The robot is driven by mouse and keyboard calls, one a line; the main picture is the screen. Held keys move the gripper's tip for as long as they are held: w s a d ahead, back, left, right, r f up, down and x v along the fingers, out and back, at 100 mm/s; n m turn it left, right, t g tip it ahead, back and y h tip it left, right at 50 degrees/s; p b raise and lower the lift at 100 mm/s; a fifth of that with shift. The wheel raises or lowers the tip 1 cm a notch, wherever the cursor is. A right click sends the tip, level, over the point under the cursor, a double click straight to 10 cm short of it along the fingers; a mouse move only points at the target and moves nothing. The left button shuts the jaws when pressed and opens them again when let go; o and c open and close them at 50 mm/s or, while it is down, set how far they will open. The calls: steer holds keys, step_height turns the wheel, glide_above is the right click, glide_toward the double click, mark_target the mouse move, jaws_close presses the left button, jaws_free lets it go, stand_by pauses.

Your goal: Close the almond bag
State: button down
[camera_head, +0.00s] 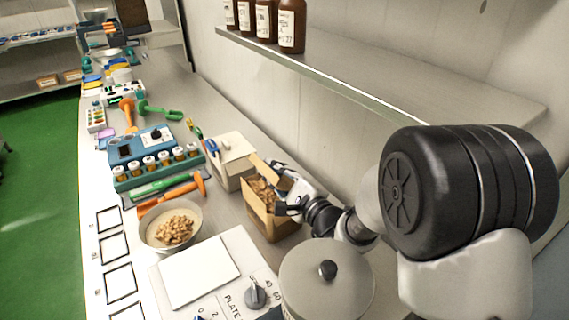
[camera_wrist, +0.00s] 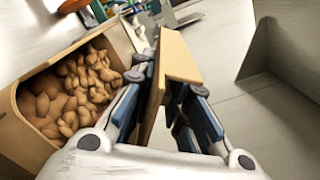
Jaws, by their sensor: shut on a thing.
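The almond bag (camera_head: 258,222) is a brown, box-like bag standing open on the counter, with almonds inside. In the wrist view its open mouth full of almonds (camera_wrist: 72,88) lies to the left. A tan flap (camera_wrist: 172,68) stands up between the fingers of my gripper (camera_wrist: 170,105), and the fingers are shut on it. In the head view my gripper (camera_head: 284,190) is at the bag's upper right side, and the flap is partly hidden by the fingers.
A bowl of almonds (camera_head: 172,226) stands left of the bag. A white box (camera_head: 232,158) stands just behind it. A hot plate (camera_head: 215,268) and a lidded grey pot (camera_head: 326,280) are in front. A wall shelf (camera_head: 400,100) with brown bottles (camera_head: 291,26) is above.

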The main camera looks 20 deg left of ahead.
steer(key=shift+s+a+f+n, duration=0.25)
steer(key=shift+n, duration=0.35)
steer(key=c, duration=1.6)
jaws_free()
steer(key=v, duration=1.2)
steer(key=shift+c, duration=0.2)
